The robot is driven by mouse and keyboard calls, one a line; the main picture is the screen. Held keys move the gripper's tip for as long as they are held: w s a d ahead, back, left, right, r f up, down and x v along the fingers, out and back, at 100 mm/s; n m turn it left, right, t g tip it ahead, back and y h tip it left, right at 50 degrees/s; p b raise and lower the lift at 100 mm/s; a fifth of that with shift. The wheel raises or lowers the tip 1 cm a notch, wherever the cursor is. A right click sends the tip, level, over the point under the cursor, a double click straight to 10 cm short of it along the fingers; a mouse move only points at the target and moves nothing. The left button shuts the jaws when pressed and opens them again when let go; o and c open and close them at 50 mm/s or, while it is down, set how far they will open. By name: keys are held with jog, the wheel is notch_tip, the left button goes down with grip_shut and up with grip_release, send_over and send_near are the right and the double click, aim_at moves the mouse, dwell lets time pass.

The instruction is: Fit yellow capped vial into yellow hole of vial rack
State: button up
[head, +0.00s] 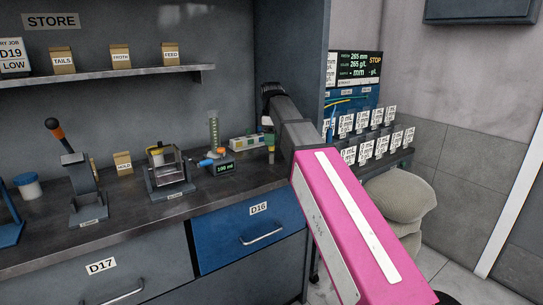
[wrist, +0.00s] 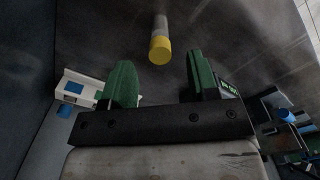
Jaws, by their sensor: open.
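The yellow capped vial (wrist: 160,48) shows in the wrist view as a yellow cap with a pale body, over the dark counter. In the head view a small vial-like shape (head: 271,156) stands just below my gripper (head: 268,133). My gripper (wrist: 161,72) is open, with one green finger on each side of the cap's line and a gap between each finger and the cap. The white vial rack (head: 243,143) is left of the vial; it also shows at the left in the wrist view (wrist: 78,87), with blue patches. I cannot make out its yellow hole.
A graduated cylinder on a device reading 100 ml (head: 224,166) stands left of the rack. A balance-like frame (head: 168,177) and a lever press (head: 83,185) are further left. A dark cabinet side (head: 290,60) rises behind my arm. The counter's front strip is clear.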

aim_at(272, 155)
notch_tip(272, 155, down, 4)
jog(key=shift+r, duration=0.2)
jog(key=c, duration=1)
jog(key=shift+r, duration=0.1)
